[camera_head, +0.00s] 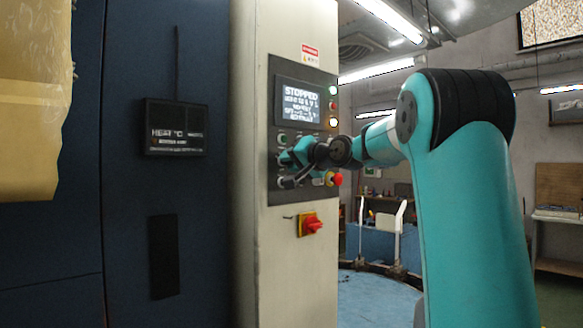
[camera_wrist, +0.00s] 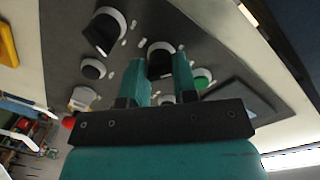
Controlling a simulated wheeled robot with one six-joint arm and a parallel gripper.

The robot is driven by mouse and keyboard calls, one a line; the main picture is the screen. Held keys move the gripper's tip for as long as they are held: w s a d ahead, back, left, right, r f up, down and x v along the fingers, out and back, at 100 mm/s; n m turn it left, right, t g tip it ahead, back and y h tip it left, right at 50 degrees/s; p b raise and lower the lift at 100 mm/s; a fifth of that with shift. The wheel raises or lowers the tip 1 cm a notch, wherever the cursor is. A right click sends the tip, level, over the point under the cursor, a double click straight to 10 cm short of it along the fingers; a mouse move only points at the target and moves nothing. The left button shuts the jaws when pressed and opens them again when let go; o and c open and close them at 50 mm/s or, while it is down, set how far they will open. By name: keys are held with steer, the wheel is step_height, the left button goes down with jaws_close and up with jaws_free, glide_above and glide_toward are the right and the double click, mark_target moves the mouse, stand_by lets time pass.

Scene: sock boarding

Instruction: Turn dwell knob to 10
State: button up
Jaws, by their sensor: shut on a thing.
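The control panel (camera_head: 272,122) is a dark plate on the cream machine column, with a lit screen (camera_head: 299,103) reading STOPPED. My gripper (camera_head: 286,158) reaches the panel's lower half from the right. In the wrist view my gripper (camera_wrist: 161,72) has its two teal fingers on either side of a black knob (camera_wrist: 159,57) and is shut on it. The knob's scale and label cannot be read, so I cannot tell its setting. In the head view this knob is hidden by my gripper. A larger black knob (camera_wrist: 103,33) and a small black one (camera_wrist: 93,69) are apart from the fingers.
A green button (camera_wrist: 203,78) lies close beside the right finger in the wrist view. A red button (camera_head: 336,180) sits at the panel's lower right. A red and yellow switch (camera_head: 311,224) projects below the panel. A dark heat display (camera_head: 175,128) hangs on the blue cabinet.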

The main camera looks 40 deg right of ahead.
steer(key=shift+r, duration=0.1)
stand_by(0.4)
steer(key=o, duration=0.9)
steer(key=s+r+b, duration=0.1)
steer(key=s+b, duration=0.3)
steer(key=s, duration=1.3)
steer(key=shift+s+a, duration=0.2)
steer(key=shift+a, duration=0.25)
steer(key=shift+r, duration=0.1)
